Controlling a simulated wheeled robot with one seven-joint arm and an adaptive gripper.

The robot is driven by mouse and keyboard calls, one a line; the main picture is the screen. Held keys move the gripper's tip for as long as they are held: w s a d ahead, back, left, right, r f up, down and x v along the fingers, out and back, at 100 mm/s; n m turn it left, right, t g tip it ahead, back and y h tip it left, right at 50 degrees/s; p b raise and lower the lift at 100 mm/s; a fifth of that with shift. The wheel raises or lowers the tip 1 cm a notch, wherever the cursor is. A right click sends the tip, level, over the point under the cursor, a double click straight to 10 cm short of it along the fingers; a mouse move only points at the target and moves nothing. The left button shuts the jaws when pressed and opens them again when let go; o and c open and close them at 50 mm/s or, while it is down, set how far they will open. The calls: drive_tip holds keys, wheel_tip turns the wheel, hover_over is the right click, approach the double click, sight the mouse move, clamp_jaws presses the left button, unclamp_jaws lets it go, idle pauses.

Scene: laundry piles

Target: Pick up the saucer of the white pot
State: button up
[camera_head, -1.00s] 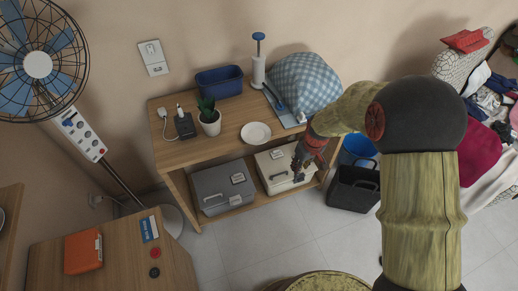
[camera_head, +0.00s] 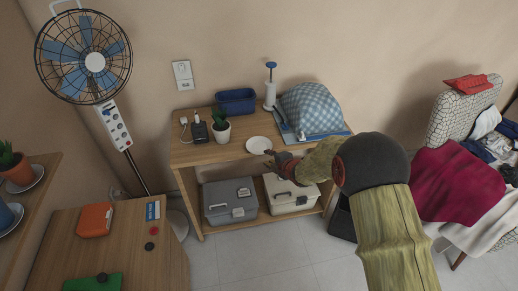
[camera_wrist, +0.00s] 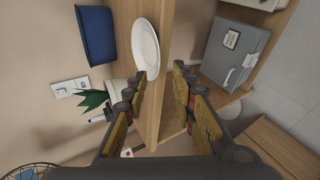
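The white saucer (camera_head: 259,145) lies flat and empty on the wooden shelf unit's top, near its front edge. The white pot (camera_head: 222,137) with a green plant stands to its left, apart from it. In the wrist view the saucer (camera_wrist: 146,46) is just ahead of the fingertips, and the pot (camera_wrist: 121,91) is partly hidden behind a finger. My gripper (camera_head: 270,158) is close to the saucer's front right side. In the wrist view my gripper (camera_wrist: 162,73) is open, with nothing between its fingers.
Grey (camera_head: 229,200) and cream (camera_head: 291,196) cases sit below. Two other pots on saucers are at far left.

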sight(259, 146)
drive_tip(key=b+x, duration=0.2)
drive_tip(key=x, duration=0.5)
drive_tip(key=shift+w+d+r, duration=0.2)
drive_tip(key=shift+d, duration=0.05)
drive_tip(key=shift+c, duration=0.4)
clamp_jaws()
